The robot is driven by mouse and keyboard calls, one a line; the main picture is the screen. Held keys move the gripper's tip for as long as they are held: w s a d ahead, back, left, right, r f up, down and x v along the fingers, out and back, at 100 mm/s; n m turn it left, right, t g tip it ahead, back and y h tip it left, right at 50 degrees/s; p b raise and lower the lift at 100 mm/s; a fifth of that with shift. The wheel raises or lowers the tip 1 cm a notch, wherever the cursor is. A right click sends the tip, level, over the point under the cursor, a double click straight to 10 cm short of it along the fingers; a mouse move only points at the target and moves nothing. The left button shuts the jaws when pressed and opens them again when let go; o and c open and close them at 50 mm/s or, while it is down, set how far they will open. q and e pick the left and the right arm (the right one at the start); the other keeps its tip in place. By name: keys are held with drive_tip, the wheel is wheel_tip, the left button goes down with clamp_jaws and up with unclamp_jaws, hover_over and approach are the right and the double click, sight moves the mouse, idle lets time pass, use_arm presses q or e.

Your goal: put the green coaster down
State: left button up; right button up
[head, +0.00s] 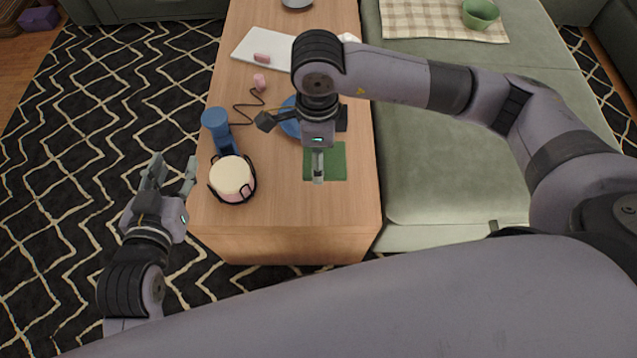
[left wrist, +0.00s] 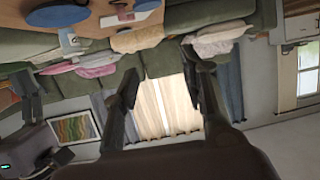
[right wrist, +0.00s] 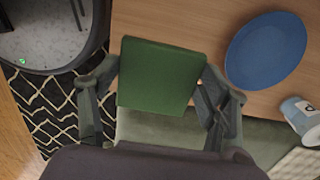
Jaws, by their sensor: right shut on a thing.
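The green coaster (head: 338,163) is a flat square near the front end of the wooden table (head: 290,225). My right gripper (head: 318,178) is above it in the head view and hides part of it. In the right wrist view the coaster (right wrist: 157,76) sits between the two fingers of my right gripper (right wrist: 157,100), which is shut on it. I cannot tell whether the coaster touches the table. My left gripper (head: 175,172) is open and empty, off the table's left side. Its spread fingers (left wrist: 162,88) also show in the left wrist view.
A blue plate (right wrist: 266,50) lies close beyond the coaster. A cream round item with black straps (head: 232,178) and a blue object (head: 215,122) stand at the table's left edge. A dark cord (head: 245,105) lies farther back. Bare wood surrounds the coaster towards the front edge.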

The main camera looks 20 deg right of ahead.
drive_tip(key=b, duration=0.2)
hover_over(318, 189)
wheel_tip(318, 189, down, 8)
drive_tip(key=shift+f, duration=0.1)
wheel_tip(318, 189, down, 4)
drive_tip(key=shift+r+b, duration=0.1)
drive_tip(key=shift+b, duration=0.35)
use_arm(q)
wheel_tip(318, 189, up, 14)
drive_tip(key=d+t+h, duration=0.2)
drive_tip(key=t+h, duration=0.1)
drive_tip(key=t, duration=0.5)
drive_tip(key=shift+t, duration=0.4)
drive_tip(key=shift+r, duration=0.15)
drive_tip(key=shift+s+r+t, duration=0.2)
drive_tip(key=shift+r+t, duration=0.1)
use_arm(e)
drive_tip(key=shift+f, duration=0.25)
drive_tip(key=o, duration=1.1)
